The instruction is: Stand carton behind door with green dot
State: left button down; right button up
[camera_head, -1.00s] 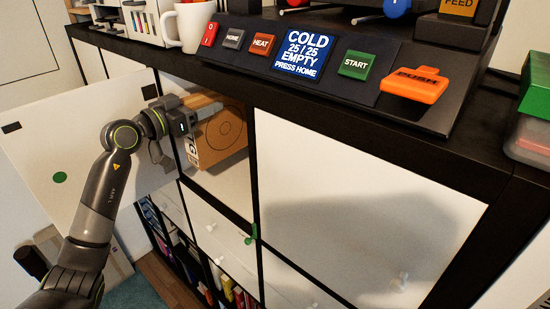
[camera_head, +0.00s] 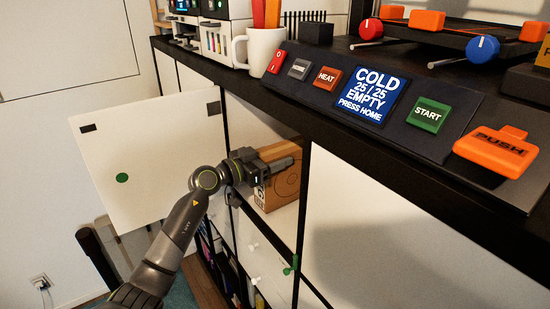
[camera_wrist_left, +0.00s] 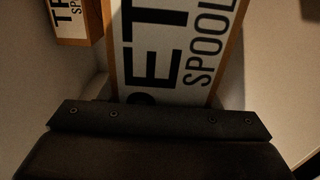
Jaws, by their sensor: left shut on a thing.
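The door with the green dot (camera_head: 145,140) stands swung open at the left; its dot (camera_head: 122,178) faces me. The compartment beside it is open. A brown cardboard carton (camera_head: 284,188) with a circle drawn on its side is in that opening, upright. My left gripper (camera_head: 275,166) is at the carton's upper front and shut on it. In the left wrist view, a carton with a white "PET SPOOL" label (camera_wrist_left: 178,45) is close ahead, its lower part hidden by my dark gripper body. My right gripper is not in view.
A second labelled carton (camera_wrist_left: 78,18) shows at the upper left in the wrist view. A closed white door (camera_head: 390,235) is right of the compartment. A mug (camera_head: 262,48) and control panel (camera_head: 370,95) are on top.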

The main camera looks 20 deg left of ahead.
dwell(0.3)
pick_arm(q)
jog(key=c, duration=0.9)
grip_release()
jog(key=shift+f, duration=0.2)
jog(key=shift+c, duration=0.2)
jog(key=o, duration=0.5)
jog(key=shift+s, duration=0.1)
jog(key=shift+c, duration=0.2)
jog(key=shift+r, duration=0.1)
jog(key=b+v, duration=0.2)
jog(key=v, duration=1)
jog(key=shift+a, duration=0.1)
